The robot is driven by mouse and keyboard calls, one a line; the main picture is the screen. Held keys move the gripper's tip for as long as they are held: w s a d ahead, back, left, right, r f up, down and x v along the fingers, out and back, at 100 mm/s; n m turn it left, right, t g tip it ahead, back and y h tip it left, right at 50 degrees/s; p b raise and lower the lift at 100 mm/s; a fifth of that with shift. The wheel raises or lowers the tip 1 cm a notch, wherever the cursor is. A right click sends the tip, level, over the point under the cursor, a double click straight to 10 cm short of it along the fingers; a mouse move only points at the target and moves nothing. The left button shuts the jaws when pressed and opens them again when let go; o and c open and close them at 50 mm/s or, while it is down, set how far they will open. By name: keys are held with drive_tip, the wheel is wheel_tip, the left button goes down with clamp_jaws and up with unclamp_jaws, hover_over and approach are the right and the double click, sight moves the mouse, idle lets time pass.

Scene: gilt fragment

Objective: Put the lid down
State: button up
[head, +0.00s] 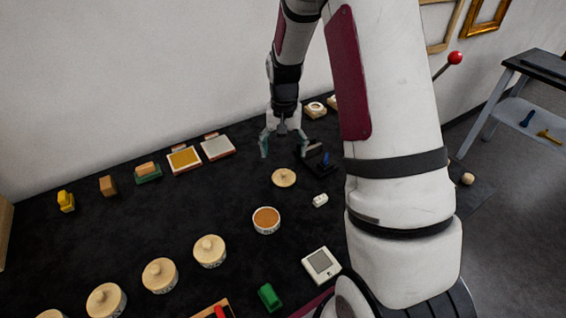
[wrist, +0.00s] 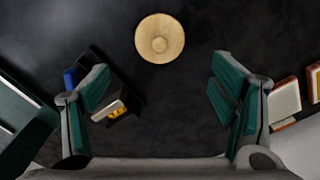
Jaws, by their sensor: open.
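The lid (head: 284,177) is a round pale wooden disc with a small knob. It lies flat on the black table, just behind an uncovered round pot (head: 266,220) with orange-brown contents. The lid also shows at the top middle of the wrist view (wrist: 160,38). My gripper (head: 283,146) is open and empty above the table, farther back than the lid. In the wrist view its two teal fingers (wrist: 160,108) are spread wide, with bare dark surface between them, and the lid is beyond them, apart from both.
Several lidded pots (head: 209,251) stand along the front left. A dark holder with a blue item (head: 325,160) is close to the right of my gripper. Two framed pads (head: 217,147) lie to the left. A small white block (head: 320,200) and a grey-screened device (head: 321,264) are at right.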

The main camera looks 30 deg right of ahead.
drive_tip(key=s+a+r+n+t, duration=0.15)
drive_tip(key=s+a+r, duration=0.25)
drive_tip(key=r, duration=0.5)
drive_tip(key=s+a+r+n+t, duration=0.15)
drive_tip(key=s+a+r, duration=0.25)
drive_tip(key=r, duration=0.6)
drive_tip(key=s+a+r+n+t, duration=0.1)
drive_tip(key=s+a+r+n, duration=0.1)
drive_tip(key=s, duration=0.6)
drive_tip(key=s+a+r+n+t, duration=0.1)
drive_tip(key=s+a+r+n, duration=0.1)
drive_tip(key=s, duration=0.6)
drive_tip(key=shift+a+r, duration=0.8)
drive_tip(key=shift+a, duration=0.2)
drive_tip(key=shift+a, duration=0.1)
